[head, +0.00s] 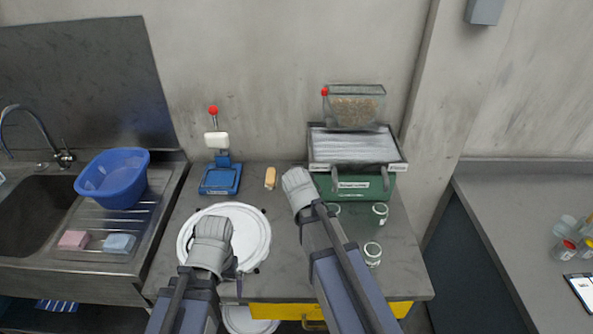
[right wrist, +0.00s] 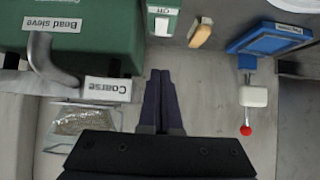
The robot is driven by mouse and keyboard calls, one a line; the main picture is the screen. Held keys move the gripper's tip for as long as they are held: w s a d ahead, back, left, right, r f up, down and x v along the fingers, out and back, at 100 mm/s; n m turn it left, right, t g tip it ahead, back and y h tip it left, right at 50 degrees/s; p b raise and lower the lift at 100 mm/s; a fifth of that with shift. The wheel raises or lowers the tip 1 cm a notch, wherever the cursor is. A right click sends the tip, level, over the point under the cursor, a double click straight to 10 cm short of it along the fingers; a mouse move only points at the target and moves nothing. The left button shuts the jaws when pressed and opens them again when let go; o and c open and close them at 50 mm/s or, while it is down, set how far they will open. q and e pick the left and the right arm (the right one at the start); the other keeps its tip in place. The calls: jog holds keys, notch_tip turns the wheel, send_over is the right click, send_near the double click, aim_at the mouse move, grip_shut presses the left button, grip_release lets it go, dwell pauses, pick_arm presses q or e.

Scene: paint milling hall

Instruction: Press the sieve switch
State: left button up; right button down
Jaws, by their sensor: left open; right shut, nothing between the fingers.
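The bead sieve is a green box (head: 352,187) with a pale mesh tray (head: 352,147) on top, at the back right of the bench. In the right wrist view its green body (right wrist: 82,40) carries a "Bead sieve" label. The sieve switch (right wrist: 163,22) shows there as a small green block with a white face marked "Off". My right gripper (right wrist: 160,74) is shut and empty, its tips just short of the switch. In the head view the right hand (head: 298,190) hides the switch. My left gripper (head: 212,232) is open over a white round lid.
A clear hopper of beads (head: 354,108) stands above the sieve. Several small jars (head: 372,252) stand right of my right arm. A blue stand with a red knob (head: 220,180) and a tan block (head: 270,177) lie left of the sieve. A sink (head: 35,210) is at far left.

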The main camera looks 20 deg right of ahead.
jog(key=shift+w+r, duration=0.15)
jog(key=shift+w, duration=0.05)
jog(key=b+x, duration=0.6)
jog(key=x, duration=0.4)
jog(key=shift+w+d+f+b, duration=0.1)
jog(key=shift+w+f+b, duration=0.15)
jog(key=shift+b, duration=0.15)
notch_tip(320, 180, down, 2)
jog(key=shift+s+f+b, duration=0.1)
jog(key=shift+b, duration=1)
jog(key=shift+d+f+b, duration=0.1)
jog(key=shift+f+b, duration=0.45)
jog(key=shift+f, duration=0.05)
jog(key=shift+w+r, duration=0.1)
jog(key=shift+w, duration=0.1)
